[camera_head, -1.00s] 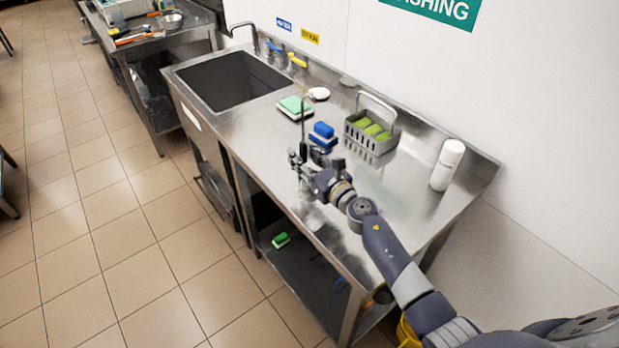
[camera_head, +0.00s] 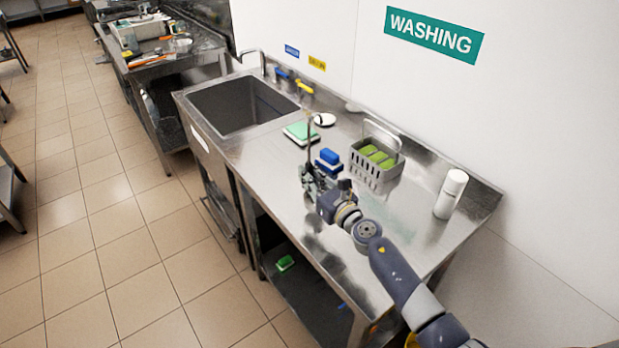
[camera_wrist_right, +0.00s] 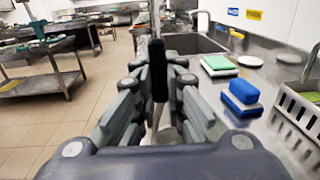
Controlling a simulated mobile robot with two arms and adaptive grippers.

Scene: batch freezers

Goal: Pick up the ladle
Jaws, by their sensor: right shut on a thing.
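The ladle is a thin upright piece with a metal shaft and a dark grip; its upper part (camera_head: 309,130) rises above my right gripper in the head view. In the right wrist view the dark grip (camera_wrist_right: 158,68) stands between the fingers. My right gripper (camera_head: 307,175) is shut on the ladle, over the steel counter left of the blue sponges; its fingers also show in the wrist view (camera_wrist_right: 158,95). The ladle's bowl is not clearly visible. My left gripper is out of view.
The steel counter (camera_head: 400,240) holds blue sponges (camera_head: 329,158), a green-and-white sponge (camera_head: 300,132), a grey basket (camera_head: 372,172) with green sponges, and a white bottle (camera_head: 451,194). A sink (camera_head: 240,105) lies left. Tiled floor (camera_head: 120,240) is open in front.

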